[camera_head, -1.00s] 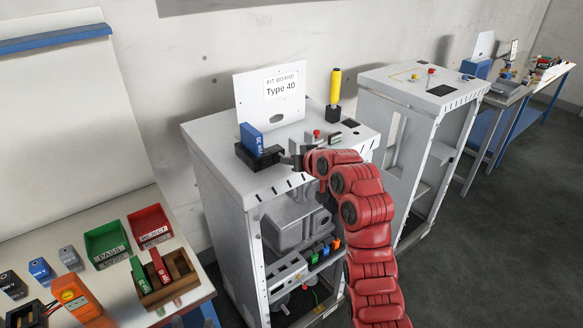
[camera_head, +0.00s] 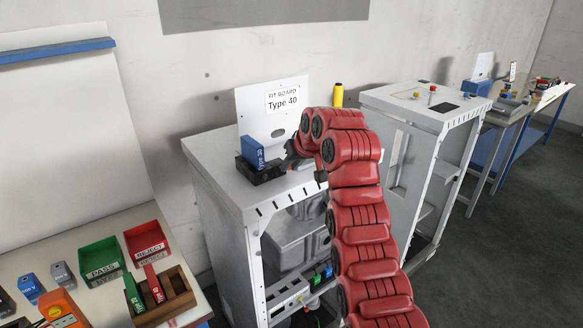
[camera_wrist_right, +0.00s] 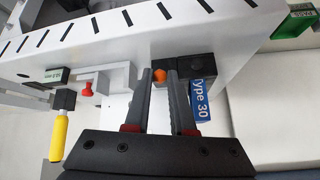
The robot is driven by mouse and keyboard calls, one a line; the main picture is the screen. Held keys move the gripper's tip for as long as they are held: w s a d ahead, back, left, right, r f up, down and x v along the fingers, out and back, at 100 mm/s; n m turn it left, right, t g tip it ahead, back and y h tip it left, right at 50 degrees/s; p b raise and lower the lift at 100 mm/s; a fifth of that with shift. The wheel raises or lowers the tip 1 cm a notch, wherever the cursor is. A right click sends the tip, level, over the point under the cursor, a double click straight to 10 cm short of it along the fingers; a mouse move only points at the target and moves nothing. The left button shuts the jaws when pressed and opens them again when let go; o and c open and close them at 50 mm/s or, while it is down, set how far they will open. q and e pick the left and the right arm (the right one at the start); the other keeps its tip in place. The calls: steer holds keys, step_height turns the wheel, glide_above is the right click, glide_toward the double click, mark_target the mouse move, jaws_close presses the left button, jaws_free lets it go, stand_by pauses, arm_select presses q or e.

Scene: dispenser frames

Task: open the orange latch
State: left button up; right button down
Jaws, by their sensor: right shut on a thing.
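The orange latch (camera_wrist_right: 159,77) shows in the right wrist view as a small orange knob beside a black socket (camera_wrist_right: 201,67). My right gripper (camera_wrist_right: 161,72) is shut on it, one finger on each side. The black socket (camera_head: 262,172) stands on the white cabinet top and holds a blue board (camera_head: 254,151) marked Type 30, upright. In the head view my right gripper (camera_head: 292,152) is just right of the socket, partly behind my red arm, and the latch is hidden there. My left gripper is not in view.
A white sign (camera_head: 272,109) reading "Fit board Type 40" stands behind the socket. A yellow-handled tool (camera_head: 338,95) is behind my arm. Left bench: a green PASS tray (camera_head: 101,262), a red REJECT tray (camera_head: 147,244) and a wooden rack (camera_head: 178,292) with boards.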

steer(key=shift+r, duration=0.1)
steer(key=c, duration=1)
jaws_free()
steer(key=shift+c, duration=0.2)
steer(key=b+v, duration=0.2)
steer(key=v, duration=1.5)
steer(key=shift+b, duration=0.35)
